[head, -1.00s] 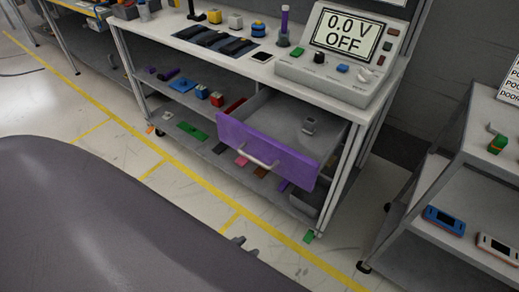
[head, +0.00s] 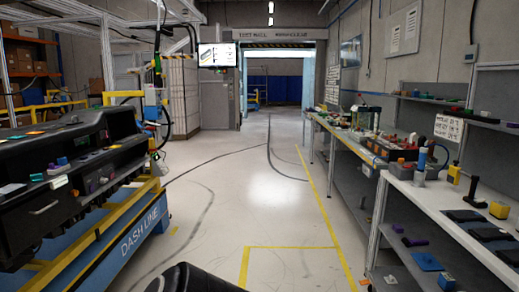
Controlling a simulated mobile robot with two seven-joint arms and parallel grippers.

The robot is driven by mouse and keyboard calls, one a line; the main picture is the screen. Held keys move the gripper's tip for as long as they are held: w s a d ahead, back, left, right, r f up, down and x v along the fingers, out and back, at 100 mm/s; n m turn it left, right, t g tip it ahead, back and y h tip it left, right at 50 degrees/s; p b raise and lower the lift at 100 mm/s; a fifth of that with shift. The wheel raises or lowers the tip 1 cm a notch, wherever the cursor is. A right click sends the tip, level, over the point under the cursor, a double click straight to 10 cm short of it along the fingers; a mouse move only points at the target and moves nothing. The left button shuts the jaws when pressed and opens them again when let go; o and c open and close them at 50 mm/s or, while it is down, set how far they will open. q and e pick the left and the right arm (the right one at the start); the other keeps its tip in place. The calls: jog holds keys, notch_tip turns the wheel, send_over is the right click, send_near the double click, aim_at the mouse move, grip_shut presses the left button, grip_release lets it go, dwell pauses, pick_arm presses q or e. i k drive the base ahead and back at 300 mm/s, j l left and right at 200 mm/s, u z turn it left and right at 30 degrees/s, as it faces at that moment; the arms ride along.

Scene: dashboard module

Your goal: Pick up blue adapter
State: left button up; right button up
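I cannot tell for sure which thing is the blue adapter. A small blue piece (head: 62,161) lies on top of the black dashboard module (head: 78,170) at the left, beside a purple piece and a white block (head: 59,182). On the right, an upright blue part (head: 421,160) stands on the near workbench (head: 432,193). Flat blue pieces (head: 427,261) lie on the shelf below that bench. All are small and lack detail. Neither gripper shows clearly; only a dark part of my own body is at the bottom edge.
The dashboard rests on a blue and yellow stand (head: 137,235) marked DASH LINE. A long bench (head: 345,135) with cluttered parts runs along the right wall. The grey floor (head: 255,205) between is clear, with yellow lines, leading to an open doorway (head: 271,90).

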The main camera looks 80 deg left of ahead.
aim_at(63, 161)
jog(key=u, duration=4)
jog(key=i+l+u, duration=0.1)
jog(key=i+u, duration=0.3)
jog(key=i+l+u, duration=0.15)
jog(key=u, duration=0.2)
jog(key=i+l+u, duration=0.3)
jog(key=i+l, duration=0.9)
jog(key=l, duration=0.15)
